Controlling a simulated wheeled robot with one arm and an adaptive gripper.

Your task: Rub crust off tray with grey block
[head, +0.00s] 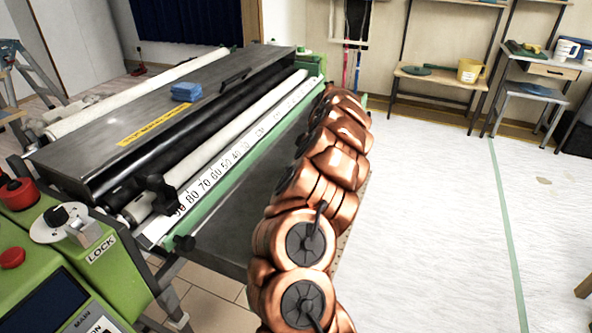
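A paster machine stands at the left, with a flat grey metal cover (150,112) on top. A small blue block (186,91) lies on that cover. A dark grey flat surface (236,225), which may be the tray, extends from the machine's front side; my copper-coloured arm hides its right part. I see no grey block and no clear crust. My arm reaches from the bottom middle up beside the machine's right side. My gripper is not visible; the arm's far end bends away and its own links hide what lies beyond.
A green control panel (60,245) with red knobs stands at the lower left. White rollers and a numbered ruler strip (240,150) run along the machine. Shelves with a yellow mug (470,71) and a stool (529,92) stand at the back right. The pale floor at right is mostly clear.

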